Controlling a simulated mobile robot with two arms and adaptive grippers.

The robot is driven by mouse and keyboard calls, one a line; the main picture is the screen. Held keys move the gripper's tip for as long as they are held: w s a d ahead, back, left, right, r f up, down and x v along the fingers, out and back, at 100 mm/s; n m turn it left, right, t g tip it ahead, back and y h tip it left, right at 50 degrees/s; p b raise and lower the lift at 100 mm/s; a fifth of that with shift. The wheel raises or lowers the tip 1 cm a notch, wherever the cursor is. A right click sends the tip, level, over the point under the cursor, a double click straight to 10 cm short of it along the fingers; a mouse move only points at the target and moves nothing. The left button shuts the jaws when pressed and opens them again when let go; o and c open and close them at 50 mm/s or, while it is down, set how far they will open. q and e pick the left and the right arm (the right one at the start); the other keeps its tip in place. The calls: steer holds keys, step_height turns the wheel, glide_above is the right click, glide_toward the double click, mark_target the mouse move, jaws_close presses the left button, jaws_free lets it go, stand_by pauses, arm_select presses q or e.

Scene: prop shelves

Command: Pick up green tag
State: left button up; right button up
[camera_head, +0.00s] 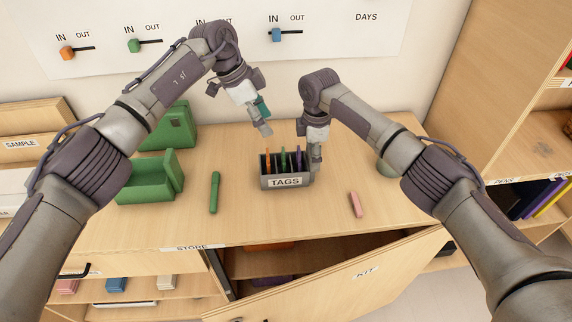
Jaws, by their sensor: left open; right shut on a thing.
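The grey box labelled TAGS (272,182) stands on the wooden counter. Upright tags show in it: an orange tag (267,160), the green tag (283,159) and a purple tag (298,158). My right gripper (316,160) points down at the box's right end and is shut on that end wall; its fingertips are partly hard to make out. My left gripper (262,122) is open and empty, above and behind the box, apart from the tags.
A green open box (148,191), a green marker (214,192) and a pink stick (356,204) lie on the counter. A cabinet door marked KIT (330,275) stands open below. A wall panel (330,20) with sliders is behind.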

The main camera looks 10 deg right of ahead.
mark_target(283, 150)
arm_select(q)
steer(key=x, duration=1.1)
steer(key=shift+s+f, duration=0.1)
steer(key=shift+f, duration=0.3)
steer(key=shift+a, duration=0.1)
steer(key=c, duration=0.8)
